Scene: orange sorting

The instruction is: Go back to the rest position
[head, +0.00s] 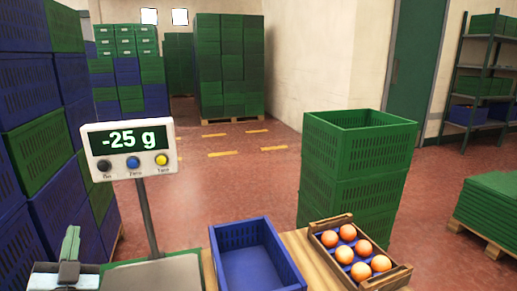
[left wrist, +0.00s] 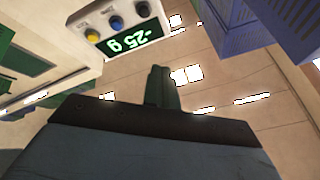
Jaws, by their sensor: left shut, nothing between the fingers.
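My left gripper (head: 70,244) is at the lower left of the head view, left of the scale. Its green fingers are shut and hold nothing; they also show in the left wrist view (left wrist: 159,86). The scale plate (head: 155,275) is bare, and its display (head: 128,140) reads -25 g. The display also shows in the left wrist view (left wrist: 137,40). An empty blue crate (head: 215,245) stands right of the scale. Several oranges (head: 345,255) lie in a wooden box (head: 397,275) at the right. My right gripper is not in view.
Tall stacks of blue and green crates (head: 30,90) stand close on the left. A stack of green crates (head: 350,180) stands behind the wooden box. A shelf (head: 485,75) and green stacked crates (head: 490,205) are at the far right. Red floor (head: 235,180) is open in the middle.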

